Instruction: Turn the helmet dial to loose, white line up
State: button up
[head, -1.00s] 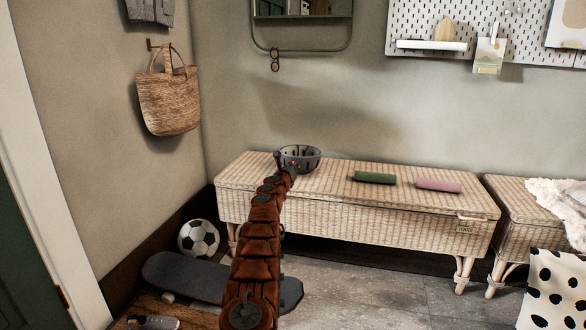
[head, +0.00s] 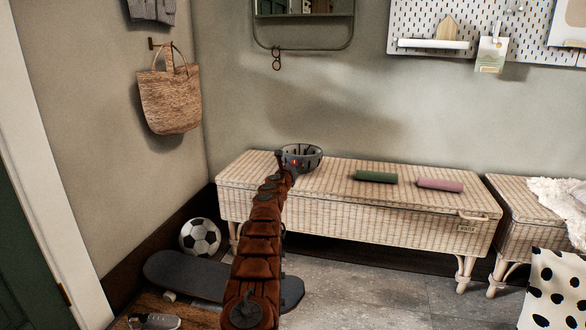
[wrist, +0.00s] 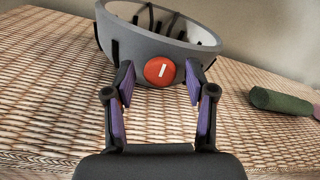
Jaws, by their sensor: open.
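The grey helmet (head: 311,164) lies upside down on the wicker bench (head: 340,215), its open side up, near the bench's left end. In the wrist view the helmet (wrist: 110,42) shows its light inside and dark straps. A round red dial (wrist: 160,71) is on its near side, with a short white line that is near upright but tilted slightly. My gripper (wrist: 159,85) is open, with its purple-padded fingers to the left and right of the dial. I cannot tell whether the fingers touch it. In the head view the dial (head: 294,162) is small, beside my gripper (head: 285,160).
A green roll (head: 376,177) and a pink roll (head: 440,185) lie on the bench to the right. A soccer ball (head: 200,237) and a skateboard (head: 215,277) are on the floor at left. The bench top's middle front is clear.

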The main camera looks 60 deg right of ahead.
jog(key=shift+a, duration=0.2)
jog(key=shift+v, duration=3.55)
jog(key=shift+r, duration=0.1)
